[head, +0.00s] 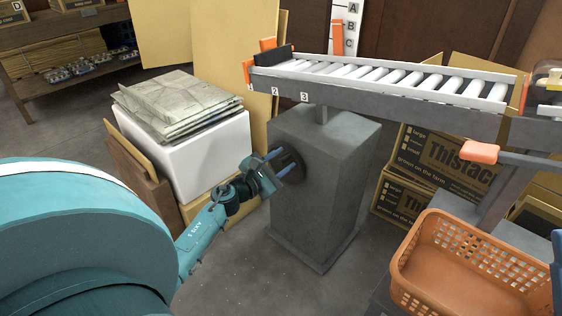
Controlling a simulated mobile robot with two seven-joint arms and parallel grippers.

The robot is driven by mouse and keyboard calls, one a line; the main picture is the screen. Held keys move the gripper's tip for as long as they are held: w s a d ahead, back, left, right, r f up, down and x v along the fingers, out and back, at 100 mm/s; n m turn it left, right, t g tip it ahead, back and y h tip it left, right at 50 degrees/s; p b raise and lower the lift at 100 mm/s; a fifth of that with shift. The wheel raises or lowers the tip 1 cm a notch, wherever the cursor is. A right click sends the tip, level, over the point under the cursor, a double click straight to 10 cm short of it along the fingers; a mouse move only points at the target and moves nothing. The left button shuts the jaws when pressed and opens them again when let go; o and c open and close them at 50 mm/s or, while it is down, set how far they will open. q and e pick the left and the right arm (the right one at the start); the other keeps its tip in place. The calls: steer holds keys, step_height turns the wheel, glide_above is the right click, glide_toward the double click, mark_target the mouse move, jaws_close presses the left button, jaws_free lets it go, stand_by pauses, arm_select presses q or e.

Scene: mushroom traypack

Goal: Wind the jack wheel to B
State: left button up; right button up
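The jack wheel (291,166) is a dark round disc on the left face of a grey pedestal (325,180) under the roller conveyor. My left gripper (286,160) is at the wheel, its two bluish fingers spread apart and pointing at the disc. Whether they touch it, or a handle lies between them, I cannot tell. A white scale (346,22) marked A, B and C stands behind the conveyor. An orange piece (337,38) shows at its left edge, beside B and C.
The conveyor (400,96) has an orange upright and labels 1, 2, 3 at its left end. A white box (190,150) stacked with grey sheets stands left of the pedestal. An orange basket (465,265) and cardboard boxes (440,165) are at right. Floor before the pedestal is clear.

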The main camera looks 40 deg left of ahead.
arm_select(q)
steer(key=s, duration=0.7)
steer(key=shift+s+a, duration=0.25)
steer(key=shift+a, duration=0.05)
steer(key=shift+c, duration=0.2)
